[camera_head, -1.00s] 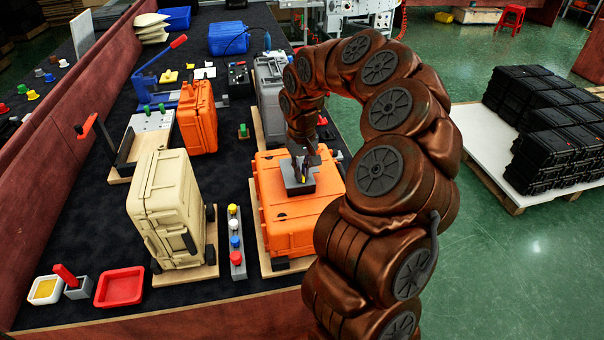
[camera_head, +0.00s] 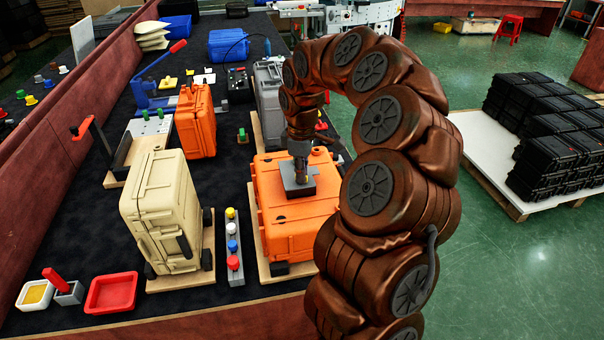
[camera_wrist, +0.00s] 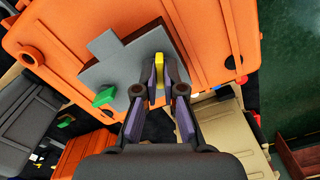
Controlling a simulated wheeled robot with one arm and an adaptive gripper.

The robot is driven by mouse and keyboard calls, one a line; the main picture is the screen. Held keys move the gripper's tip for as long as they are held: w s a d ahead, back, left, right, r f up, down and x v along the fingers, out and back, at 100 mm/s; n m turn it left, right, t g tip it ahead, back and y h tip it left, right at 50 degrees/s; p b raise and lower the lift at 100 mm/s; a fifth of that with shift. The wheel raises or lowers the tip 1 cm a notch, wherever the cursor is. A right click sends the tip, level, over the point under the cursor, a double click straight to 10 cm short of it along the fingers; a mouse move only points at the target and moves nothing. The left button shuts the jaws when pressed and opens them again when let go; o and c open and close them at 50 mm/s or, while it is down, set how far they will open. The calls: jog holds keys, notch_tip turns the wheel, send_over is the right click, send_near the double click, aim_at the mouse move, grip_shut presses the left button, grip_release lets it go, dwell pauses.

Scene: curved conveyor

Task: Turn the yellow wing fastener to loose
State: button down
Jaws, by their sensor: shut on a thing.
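The yellow wing fastener (camera_wrist: 158,66) stands on a grey plate (camera_wrist: 112,73) on top of the orange case (camera_wrist: 50,45) in the wrist view. My gripper (camera_wrist: 159,72) has its fingers on either side of the yellow wing and is shut on it. A green wing fastener (camera_wrist: 104,96) sits on the same plate, to the left of my fingers. In the head view, my gripper (camera_head: 300,170) points down onto the grey plate (camera_head: 298,189) on the orange case (camera_head: 285,226). There my gripper hides the yellow fastener.
A beige case (camera_head: 160,205) stands left of the orange case, with a strip of coloured knobs (camera_head: 233,250) between them. A grey case (camera_head: 270,95) stands behind. A red tray (camera_head: 111,293) lies at the front left. Dark cloth is bare between several items.

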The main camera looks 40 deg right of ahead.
jog(key=n, duration=0.5)
jog(key=shift+n, duration=0.3)
dwell(0.4)
jog(key=c, duration=1.3)
grip_release()
notch_tip(320, 180, up, 12)
